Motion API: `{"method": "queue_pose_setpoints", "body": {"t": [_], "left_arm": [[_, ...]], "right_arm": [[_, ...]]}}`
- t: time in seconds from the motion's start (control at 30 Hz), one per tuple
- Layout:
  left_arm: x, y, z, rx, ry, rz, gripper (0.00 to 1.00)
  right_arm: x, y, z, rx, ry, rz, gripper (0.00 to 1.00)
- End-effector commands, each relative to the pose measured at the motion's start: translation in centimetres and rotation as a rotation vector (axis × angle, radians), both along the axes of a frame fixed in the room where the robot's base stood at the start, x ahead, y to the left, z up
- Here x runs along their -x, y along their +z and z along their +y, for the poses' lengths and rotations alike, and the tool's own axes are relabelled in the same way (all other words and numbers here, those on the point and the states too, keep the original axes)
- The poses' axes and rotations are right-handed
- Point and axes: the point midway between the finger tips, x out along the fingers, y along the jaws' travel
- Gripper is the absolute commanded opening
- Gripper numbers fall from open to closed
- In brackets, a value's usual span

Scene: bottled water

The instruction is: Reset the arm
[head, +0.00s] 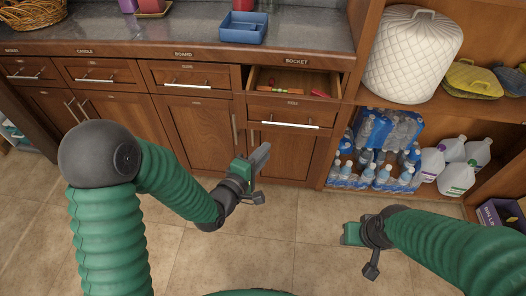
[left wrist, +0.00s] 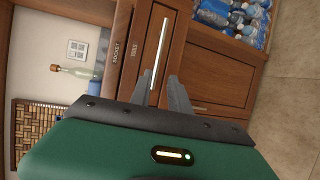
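My left gripper (head: 262,155) hangs in front of the lower cabinet doors, below and left of the open drawer (head: 293,108). In the left wrist view, the left fingers (left wrist: 160,76) stand apart with nothing between them. The pulled-out drawer front and its pale handle (left wrist: 159,54) show beyond them.
The drawer holds small items, including a red one (head: 320,94). A blue tray (head: 243,27) sits on the counter (head: 197,31). Bottled water packs (head: 378,148) and white jugs (head: 457,179) fill the lower right shelf. The tiled floor (head: 280,255) between the arms is clear.

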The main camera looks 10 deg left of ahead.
Motion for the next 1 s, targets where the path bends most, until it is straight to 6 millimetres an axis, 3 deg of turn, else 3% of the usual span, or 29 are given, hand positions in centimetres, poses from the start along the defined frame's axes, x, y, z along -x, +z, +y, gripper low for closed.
{"method": "queue_pose_setpoints", "body": {"t": [0.43, 0.57, 0.67, 0.8, 1.0], "left_arm": [[0.0, -0.1, 0.1, -0.014, -0.001, 0.002, 0.22], [0.7, -1.8, 1.4, -0.250, -0.031, 0.056, 0.22], [2.6, -4.2, 4.4, -0.614, -0.110, 0.162, 0.22], [7.5, -6.2, 8.9, -1.021, -0.304, 0.341, 0.22], [15.0, -6.6, 12.3, -1.287, -0.642, 0.522, 0.22]], "right_arm": [[0.0, 0.0, 0.0, 0.000, 0.000, 0.000, 0.43], [0.0, 0.0, 0.0, 0.000, 0.000, 0.000, 0.43], [0.0, 0.0, 0.0, 0.000, 0.000, 0.000, 0.43], [0.0, 0.0, 0.0, 0.000, 0.000, 0.000, 0.43], [0.0, 0.0, 0.0, 0.000, 0.000, 0.000, 0.43]]}}
